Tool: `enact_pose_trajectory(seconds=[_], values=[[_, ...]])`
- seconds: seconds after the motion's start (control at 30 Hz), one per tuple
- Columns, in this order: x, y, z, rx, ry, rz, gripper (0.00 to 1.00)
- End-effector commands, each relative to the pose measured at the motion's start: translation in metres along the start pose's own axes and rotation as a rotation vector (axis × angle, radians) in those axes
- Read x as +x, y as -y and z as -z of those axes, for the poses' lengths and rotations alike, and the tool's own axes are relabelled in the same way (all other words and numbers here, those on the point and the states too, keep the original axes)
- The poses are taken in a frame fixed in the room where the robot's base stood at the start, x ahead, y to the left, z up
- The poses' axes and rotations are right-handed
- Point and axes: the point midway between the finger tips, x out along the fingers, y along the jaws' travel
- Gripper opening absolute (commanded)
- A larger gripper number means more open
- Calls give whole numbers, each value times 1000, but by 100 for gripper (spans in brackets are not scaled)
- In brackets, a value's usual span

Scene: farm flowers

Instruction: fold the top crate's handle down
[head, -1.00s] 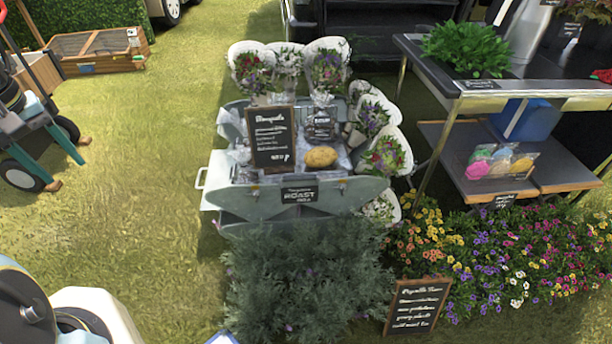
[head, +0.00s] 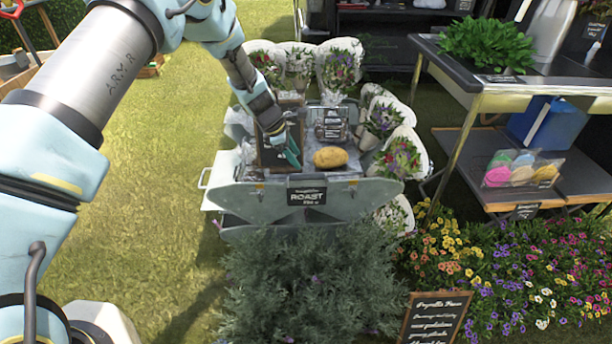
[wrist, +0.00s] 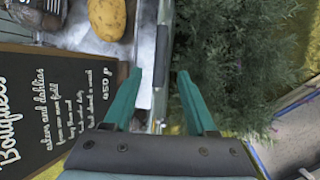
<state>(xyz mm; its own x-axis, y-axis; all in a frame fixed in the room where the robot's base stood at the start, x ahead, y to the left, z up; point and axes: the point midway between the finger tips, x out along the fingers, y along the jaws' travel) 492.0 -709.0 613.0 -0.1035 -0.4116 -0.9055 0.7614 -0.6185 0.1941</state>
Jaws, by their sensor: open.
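A grey metal crate (head: 232,198) stands on a similar lower crate (head: 262,232) in the head view. A pale bar handle (head: 203,180) sticks out at the stack's left side; I cannot tell surely which crate it belongs to. My gripper (head: 290,158) is over the top crate, in front of its chalkboard and right of the handle. In the wrist view my gripper (wrist: 159,73) has its two teal fingers apart with nothing held. The crate's front rim (wrist: 163,50) shows beyond and between the fingertips. The handle cannot be made out in the wrist view.
The chalkboard (wrist: 45,110) and a potato-like item (head: 330,157) are on the top crate. Wrapped bouquets (head: 340,65) ring its back and right side. A bushy plant (head: 300,275) stands in front. Grass (head: 165,200) to the left is open.

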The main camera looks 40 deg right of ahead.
Motion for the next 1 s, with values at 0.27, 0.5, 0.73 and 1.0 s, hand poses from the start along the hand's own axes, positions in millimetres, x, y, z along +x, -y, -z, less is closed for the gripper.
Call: enact_pose_trajectory(seconds=[0.27,0.5,0.73,1.0], values=[[51,1,1,4,-1,2,57],[85,0,1,4,-1,1,57],[95,0,1,4,-2,0,57],[95,0,1,4,-2,0,51]])
